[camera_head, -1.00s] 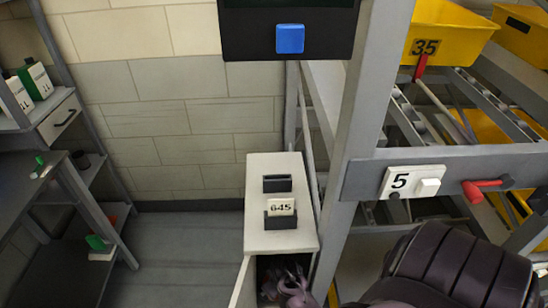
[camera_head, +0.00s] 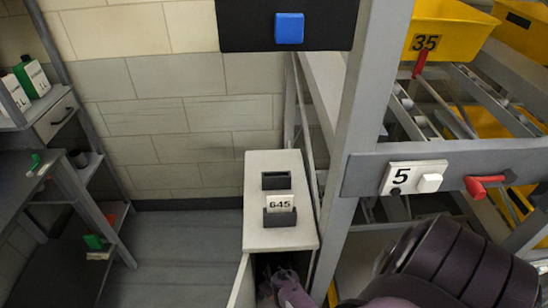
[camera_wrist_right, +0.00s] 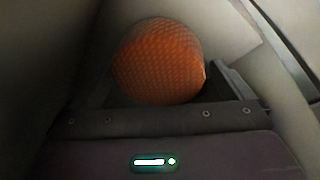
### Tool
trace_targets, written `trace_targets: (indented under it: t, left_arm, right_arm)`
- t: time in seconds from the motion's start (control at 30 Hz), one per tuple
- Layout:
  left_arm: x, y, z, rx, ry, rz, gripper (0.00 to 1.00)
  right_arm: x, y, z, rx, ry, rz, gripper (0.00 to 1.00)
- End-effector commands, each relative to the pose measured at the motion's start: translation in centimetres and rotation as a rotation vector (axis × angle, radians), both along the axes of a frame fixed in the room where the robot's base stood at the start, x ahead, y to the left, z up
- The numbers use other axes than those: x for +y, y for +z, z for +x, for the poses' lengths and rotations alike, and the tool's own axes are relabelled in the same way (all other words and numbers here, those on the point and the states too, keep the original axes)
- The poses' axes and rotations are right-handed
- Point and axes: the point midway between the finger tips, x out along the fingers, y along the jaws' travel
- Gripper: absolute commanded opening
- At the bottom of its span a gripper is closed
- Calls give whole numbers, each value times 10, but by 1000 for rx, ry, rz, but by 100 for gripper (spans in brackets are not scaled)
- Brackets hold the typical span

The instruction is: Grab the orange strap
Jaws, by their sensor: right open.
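The orange strap (camera_wrist_right: 160,62) shows in the right wrist view as a rounded, woven orange bundle inside a pale-walled space. It sits just ahead of the dark gripper body, in front of the jaws. My right gripper (camera_head: 284,290) reaches into the open front of the white cabinet (camera_head: 262,165) at the bottom of the head view; its fingertips are hidden there. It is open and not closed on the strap. The strap cannot be seen in the head view. My left gripper is not in view.
The cabinet's open door (camera_head: 243,282) stands at its left, and a grey rack post (camera_head: 355,150) rises close on its right. A card marked 645 (camera_head: 280,203) stands on top. A red lever (camera_head: 483,186) sticks out at the right. The floor at left is clear.

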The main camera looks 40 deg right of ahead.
Motion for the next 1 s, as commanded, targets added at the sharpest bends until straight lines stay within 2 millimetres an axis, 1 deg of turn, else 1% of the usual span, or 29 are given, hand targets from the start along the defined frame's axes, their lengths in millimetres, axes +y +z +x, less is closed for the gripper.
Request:
trace_targets:
  t: [0.1, 0.13, 0.4, 0.43, 0.47, 0.73, 0.87, 0.93, 1.0]
  left_arm:
    - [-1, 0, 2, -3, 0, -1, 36]
    - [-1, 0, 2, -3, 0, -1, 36]
    - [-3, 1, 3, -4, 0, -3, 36]
    - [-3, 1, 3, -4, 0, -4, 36]
    - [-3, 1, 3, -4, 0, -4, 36]
    - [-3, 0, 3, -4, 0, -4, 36]
    - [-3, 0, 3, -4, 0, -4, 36]
    - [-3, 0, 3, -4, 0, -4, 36]
    - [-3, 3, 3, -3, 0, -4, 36]
  right_arm:
    - [0, 1, 0, -1, 0, 0, 100]
    - [0, 1, 0, -1, 0, 0, 97]
    - [0, 1, 0, -1, 0, 0, 62]
    - [0, 1, 0, -1, 0, 0, 58]
    - [0, 1, 1, -2, 0, -1, 56]
    - [0, 2, 0, -2, 1, -1, 56]
    - [1, 6, -1, -4, 1, -2, 56]
    - [2, 9, -3, -3, 1, -2, 56]
    - [1, 22, -2, -5, 1, -3, 56]
